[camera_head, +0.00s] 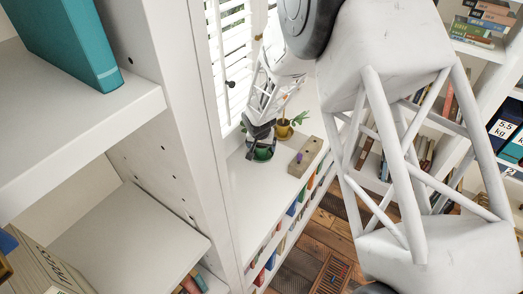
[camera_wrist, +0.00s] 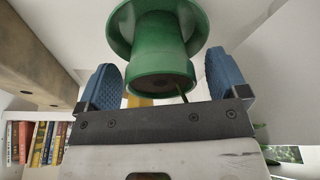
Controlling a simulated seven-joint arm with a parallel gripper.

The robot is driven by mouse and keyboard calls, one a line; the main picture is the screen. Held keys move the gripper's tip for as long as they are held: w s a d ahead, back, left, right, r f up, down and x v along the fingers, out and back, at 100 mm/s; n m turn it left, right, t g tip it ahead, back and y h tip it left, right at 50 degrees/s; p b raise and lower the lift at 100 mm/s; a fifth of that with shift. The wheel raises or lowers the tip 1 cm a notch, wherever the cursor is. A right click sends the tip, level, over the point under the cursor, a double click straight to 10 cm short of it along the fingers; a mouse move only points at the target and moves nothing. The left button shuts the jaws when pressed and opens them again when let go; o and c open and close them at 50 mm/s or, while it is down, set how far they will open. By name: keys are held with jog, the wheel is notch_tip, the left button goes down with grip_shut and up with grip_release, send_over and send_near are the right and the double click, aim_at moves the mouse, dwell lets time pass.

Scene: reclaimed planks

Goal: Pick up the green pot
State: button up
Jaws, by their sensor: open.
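The green pot (camera_head: 262,154) is at the window end of a white shelf top in the head view, partly hidden by my gripper (camera_head: 260,138) just above it. In the wrist view the green pot (camera_wrist: 158,50) is large, with a wide round flange and a narrower body with a dark end face. My gripper (camera_wrist: 166,85) is open, with one blue pad on each side of the pot. Gaps show between both pads and the pot, so neither visibly touches it.
A yellow pot with a green plant (camera_head: 284,131) stands close behind the green pot. A wooden block with holes (camera_head: 305,157) lies to its right. A white upright panel (camera_head: 190,130) and the window shutters (camera_head: 228,60) are at the left. Books fill the shelves below.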

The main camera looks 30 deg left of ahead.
dwell(0.3)
jog(key=c, duration=1.2)
jog(key=shift+o, duration=0.2)
jog(key=shift+r, duration=0.2)
jog(key=shift+r, duration=1.4)
jog(key=shift+s+d+r, duration=0.2)
jog(key=shift+r, duration=0.05)
jog(key=s+d+r, duration=0.1)
jog(key=s+d, duration=0.9)
jog(key=d, duration=0.1)
jog(key=shift+s+r, duration=0.15)
jog(key=shift+s, duration=0.2)
jog(key=shift+r, duration=0.3)
jog(key=shift+d+r, duration=0.1)
jog(key=shift+r, duration=1.1)
